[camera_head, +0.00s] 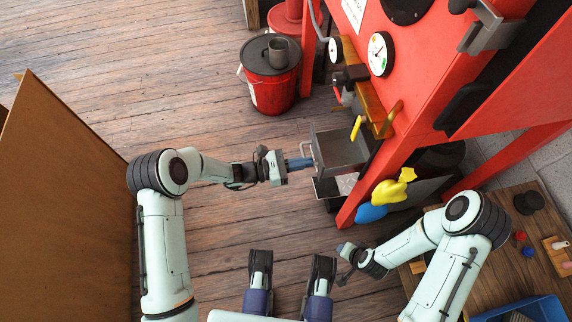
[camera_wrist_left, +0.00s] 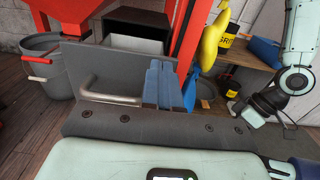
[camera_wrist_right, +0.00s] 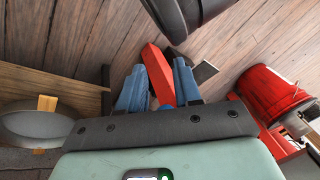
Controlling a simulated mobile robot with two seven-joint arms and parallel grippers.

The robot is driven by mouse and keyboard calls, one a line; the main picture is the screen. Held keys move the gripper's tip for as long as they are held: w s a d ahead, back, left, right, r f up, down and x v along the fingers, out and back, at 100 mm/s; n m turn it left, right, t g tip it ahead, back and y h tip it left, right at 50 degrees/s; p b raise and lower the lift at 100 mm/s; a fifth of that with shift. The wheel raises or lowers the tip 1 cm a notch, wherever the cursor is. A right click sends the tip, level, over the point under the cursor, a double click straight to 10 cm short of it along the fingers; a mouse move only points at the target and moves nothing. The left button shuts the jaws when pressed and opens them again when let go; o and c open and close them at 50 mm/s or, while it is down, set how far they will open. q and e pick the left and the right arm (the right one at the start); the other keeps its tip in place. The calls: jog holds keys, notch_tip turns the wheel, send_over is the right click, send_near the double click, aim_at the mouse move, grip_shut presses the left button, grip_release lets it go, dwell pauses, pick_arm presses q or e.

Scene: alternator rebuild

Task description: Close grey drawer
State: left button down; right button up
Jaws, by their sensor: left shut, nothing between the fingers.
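The grey drawer (camera_head: 340,150) stands pulled out of the red machine in the head view, its open top showing. Its flat front (camera_wrist_left: 75,68) and bent metal handle (camera_wrist_left: 105,92) fill the left part of the left wrist view. My left gripper (camera_head: 301,163) is shut and empty, with its blue fingertips (camera_wrist_left: 161,82) pointing at the drawer front, just right of the handle in the left wrist view. I cannot tell whether they touch it. My right gripper (camera_head: 346,250) is low near the machine's front leg. Its blue fingers stand apart in the right wrist view (camera_wrist_right: 157,90).
The red machine (camera_head: 440,80) stands behind the drawer. A red bucket (camera_head: 270,85) is on the wooden floor beyond my left arm. Yellow (camera_head: 393,187) and blue (camera_head: 371,213) items hang by the machine's leg. A wooden table (camera_head: 480,205) stands at right. Floor before the drawer is clear.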

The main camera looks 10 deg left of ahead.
pick_arm(q)
jog(key=shift+x, duration=1.05)
pick_arm(e)
jog(key=shift+s+f, duration=0.4)
